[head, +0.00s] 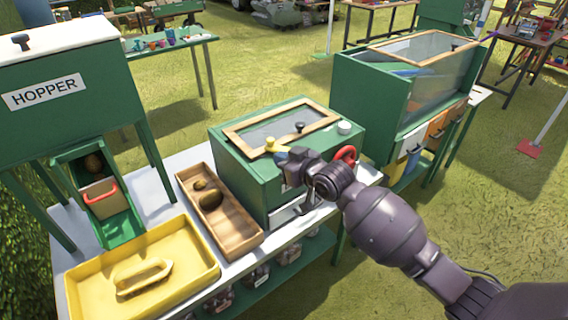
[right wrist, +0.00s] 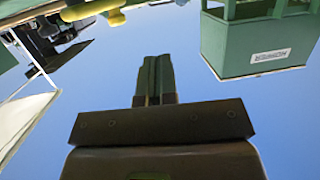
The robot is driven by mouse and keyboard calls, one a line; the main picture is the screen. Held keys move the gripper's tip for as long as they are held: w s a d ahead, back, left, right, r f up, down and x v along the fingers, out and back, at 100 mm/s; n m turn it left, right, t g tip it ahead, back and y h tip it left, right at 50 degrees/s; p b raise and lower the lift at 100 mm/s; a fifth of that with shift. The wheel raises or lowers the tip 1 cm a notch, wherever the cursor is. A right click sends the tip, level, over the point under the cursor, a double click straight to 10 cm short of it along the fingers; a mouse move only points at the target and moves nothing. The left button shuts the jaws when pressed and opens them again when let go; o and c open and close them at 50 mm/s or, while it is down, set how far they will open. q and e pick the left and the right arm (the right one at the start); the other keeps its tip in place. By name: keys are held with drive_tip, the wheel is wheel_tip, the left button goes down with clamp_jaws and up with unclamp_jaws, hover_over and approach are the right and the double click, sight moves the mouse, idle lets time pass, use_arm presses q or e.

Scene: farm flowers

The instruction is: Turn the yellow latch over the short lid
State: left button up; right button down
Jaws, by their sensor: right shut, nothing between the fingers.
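The yellow latch (head: 274,145) sits at the front edge of the short wood-framed clear lid (head: 262,122) on the small green box (head: 237,163). The lid lies flat on the box and has a black knob (head: 300,126). My right gripper (head: 283,158) is just in front of the latch, by the box's top front edge, and hides part of the front. In the right wrist view its fingers (right wrist: 154,78) are shut together and empty. A yellow piece, likely the latch (right wrist: 95,9), shows at the top left there. I cannot tell whether the fingers touch it. My left gripper is not in view.
A wooden tray (head: 243,226) with brown lumps and a yellow tray (head: 202,281) stand left of the box. The hopper (head: 60,80) stands at far left. A larger green bin (head: 372,100) stands behind right. A red ring (head: 346,153) is beside my wrist.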

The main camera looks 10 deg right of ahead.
drive_tip(key=shift+s+r, duration=0.25)
drive_tip(key=shift+s, duration=0.95)
